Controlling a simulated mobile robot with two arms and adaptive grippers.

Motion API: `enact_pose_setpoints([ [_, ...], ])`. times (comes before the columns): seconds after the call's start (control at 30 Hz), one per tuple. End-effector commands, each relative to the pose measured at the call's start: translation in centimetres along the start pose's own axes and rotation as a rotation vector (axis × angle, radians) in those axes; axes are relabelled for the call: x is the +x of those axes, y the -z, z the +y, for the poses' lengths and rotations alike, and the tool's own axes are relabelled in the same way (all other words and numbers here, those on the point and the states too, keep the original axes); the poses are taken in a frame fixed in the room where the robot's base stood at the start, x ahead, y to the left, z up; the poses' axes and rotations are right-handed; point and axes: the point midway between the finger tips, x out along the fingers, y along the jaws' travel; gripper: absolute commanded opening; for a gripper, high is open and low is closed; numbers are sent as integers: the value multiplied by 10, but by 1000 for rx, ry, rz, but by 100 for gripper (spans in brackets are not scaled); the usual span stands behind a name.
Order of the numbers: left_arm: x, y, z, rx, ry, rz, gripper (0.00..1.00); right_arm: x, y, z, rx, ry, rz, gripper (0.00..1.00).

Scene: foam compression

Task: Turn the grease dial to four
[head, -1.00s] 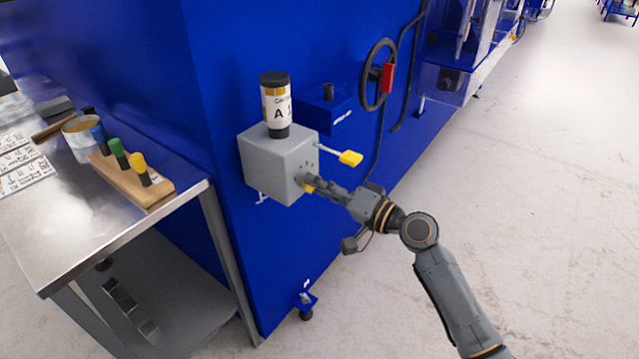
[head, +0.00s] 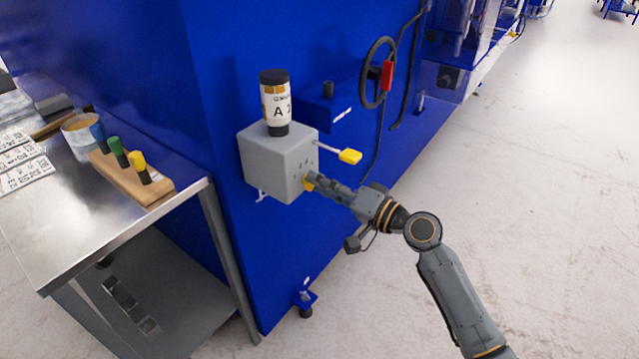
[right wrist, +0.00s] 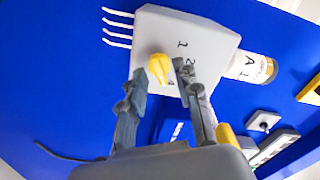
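The grease dial is a yellow knob (head: 309,181) on the front face of a grey box (head: 268,160), which is fixed to the blue machine side. In the right wrist view the dial (right wrist: 160,68) stands on the pale box face (right wrist: 190,30) beside black numerals; 1 and 2 can be read, others are partly hidden by a finger. My right gripper (right wrist: 160,82) is open, its two fingers apart with the dial between or just beyond their tips; no clear contact shows. In the head view the right gripper (head: 318,184) points at the dial. My left gripper is not in view.
A labelled grease cartridge (head: 276,103) stands on the box. A yellow-ended lever (head: 349,156) sticks out just above my gripper. A black handwheel (head: 379,75) is further along the machine. A steel table (head: 90,235) with a wooden peg block (head: 130,178) stands left. Floor at right is clear.

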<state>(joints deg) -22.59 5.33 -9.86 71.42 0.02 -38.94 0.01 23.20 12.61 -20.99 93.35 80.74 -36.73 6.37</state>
Motion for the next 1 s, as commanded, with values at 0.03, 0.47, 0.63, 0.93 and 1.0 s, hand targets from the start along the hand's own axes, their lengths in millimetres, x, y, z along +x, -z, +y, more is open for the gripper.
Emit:
enact_pose_setpoints([
  [0.03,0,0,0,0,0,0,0,-8,0,2,0,-3,0,32],
  [0.47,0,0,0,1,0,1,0,-93,-1,1,1,-3,-1,32],
  [0.63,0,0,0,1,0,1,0,-109,-1,1,2,-1,-1,32],
  [0.93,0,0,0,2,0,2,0,-113,0,0,2,-1,0,32],
  [1.0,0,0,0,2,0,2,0,-113,0,0,2,-1,0,32],
])
